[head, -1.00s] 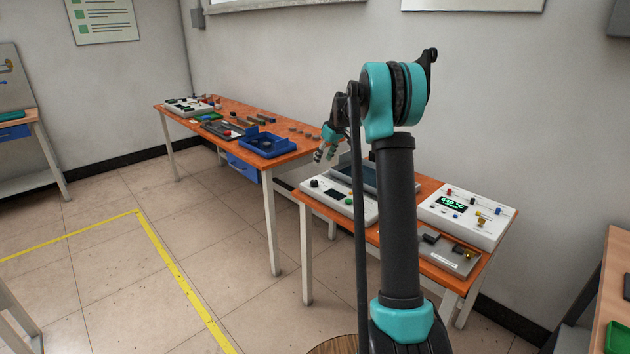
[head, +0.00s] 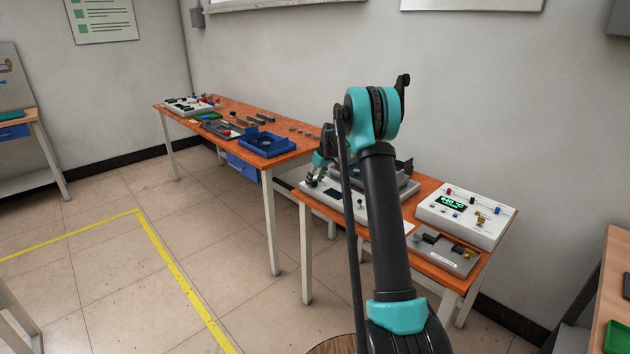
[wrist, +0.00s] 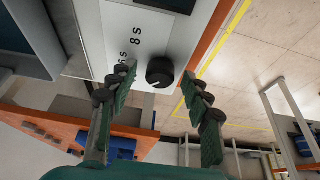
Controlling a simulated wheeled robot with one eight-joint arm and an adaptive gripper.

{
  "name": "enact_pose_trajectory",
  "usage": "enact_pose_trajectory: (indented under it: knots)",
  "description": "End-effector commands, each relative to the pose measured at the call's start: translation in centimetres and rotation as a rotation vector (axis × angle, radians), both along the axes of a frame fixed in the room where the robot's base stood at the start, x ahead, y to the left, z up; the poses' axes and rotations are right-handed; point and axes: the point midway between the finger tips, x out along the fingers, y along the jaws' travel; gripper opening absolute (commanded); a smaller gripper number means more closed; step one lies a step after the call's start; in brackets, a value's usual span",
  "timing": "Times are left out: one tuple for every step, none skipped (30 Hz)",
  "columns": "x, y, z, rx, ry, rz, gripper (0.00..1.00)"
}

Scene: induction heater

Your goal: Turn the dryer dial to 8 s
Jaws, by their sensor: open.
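The dryer's white panel (head: 347,204) lies on the near orange table in the head view; it also shows in the wrist view (wrist: 180,35). The black round dial (wrist: 160,71) is on this panel, with printed "8 s" and another partly covered marking beside it. A pale mark shows low on the dial, but I cannot read its setting surely. My gripper (wrist: 158,77) is open, with its green fingertips on either side of the dial; contact is not clear. In the head view my gripper (head: 316,172) is small and low over the panel's left end, hiding the dial area.
A white box with a green display (head: 467,215) stands to the right on the same table, with a grey tray (head: 441,251) in front. A blue bin (head: 268,145) sits on the far table. Open floor lies left of the tables.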

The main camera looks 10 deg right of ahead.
Motion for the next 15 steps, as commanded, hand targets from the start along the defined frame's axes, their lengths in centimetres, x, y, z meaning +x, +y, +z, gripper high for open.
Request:
enact_pose_trajectory:
  knots:
    - [0.00, 0.00, 0.01, 0.000, 0.000, 0.000, 0.49]
    - [0.00, 0.00, 0.01, 0.000, 0.000, 0.000, 0.49]
    - [-0.01, 0.00, 0.02, 0.000, 0.000, 0.000, 0.49]
    - [-0.01, 0.00, 0.02, 0.000, 0.000, 0.000, 0.47]
    - [-0.01, -0.01, 0.03, 0.000, 0.000, 0.000, 0.43]
    - [0.00, -0.01, 0.03, 0.000, 0.000, 0.000, 0.38]
    - [-0.01, -0.01, 0.04, 0.000, 0.000, 0.000, 0.34]
    - [-0.01, -0.01, 0.04, 0.000, 0.000, 0.000, 0.31]
    - [-0.01, -0.02, 0.04, 0.000, 0.000, 0.000, 0.26]
    - [-0.01, -0.02, 0.05, 0.000, 0.000, 0.000, 0.22]
    - [-0.01, -0.02, 0.05, 0.000, 0.000, 0.000, 0.18]
    - [-0.02, -0.02, 0.04, 0.000, 0.000, 0.000, 0.13]
    - [-0.02, -0.02, 0.04, 0.000, 0.000, 0.000, 0.10]
    - [-0.01, -0.02, 0.05, 0.000, 0.000, 0.000, 0.06]
    - [-0.01, -0.02, 0.05, 0.000, 0.000, 0.000, 0.01]
